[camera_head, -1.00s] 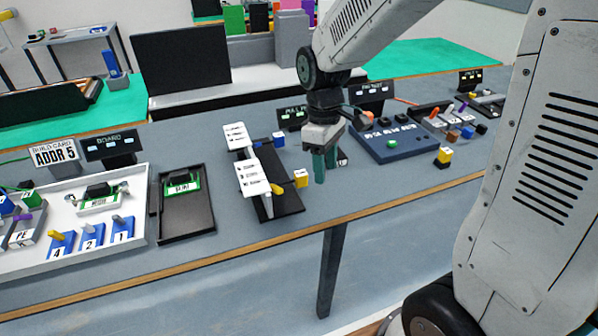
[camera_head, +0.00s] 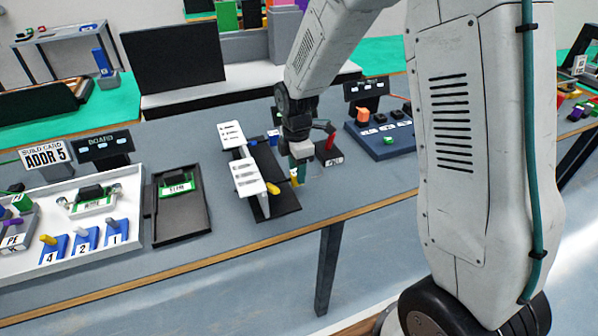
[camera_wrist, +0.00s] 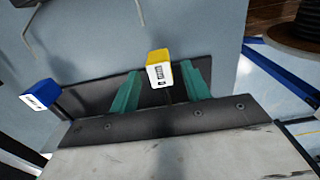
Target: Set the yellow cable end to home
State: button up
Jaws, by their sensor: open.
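In the wrist view the yellow cable end (camera_wrist: 158,66) has a white marked face and sits between the two teal fingers. My gripper (camera_head: 299,176) points down over it, and its fingers partly hide the block in the head view. In the wrist view my gripper (camera_wrist: 160,80) is open, with a visible gap on each side of the block. I cannot read a home marking.
A blue block (camera_head: 273,137), also in the wrist view (camera_wrist: 40,95), stands at the same fixture. A red lever (camera_head: 330,143) and a blue button panel (camera_head: 385,138) are to the right. A black tray (camera_head: 180,225) lies to the left. The table's front strip is clear.

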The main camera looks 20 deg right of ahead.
jog(key=shift+f, duration=0.95)
grip_shut()
jog(key=shift+a, duration=1.35)
grip_release()
jog(key=shift+a, duration=0.25)
jog(key=shift+d, duration=0.1)
jog(key=shift+r, duration=0.15)
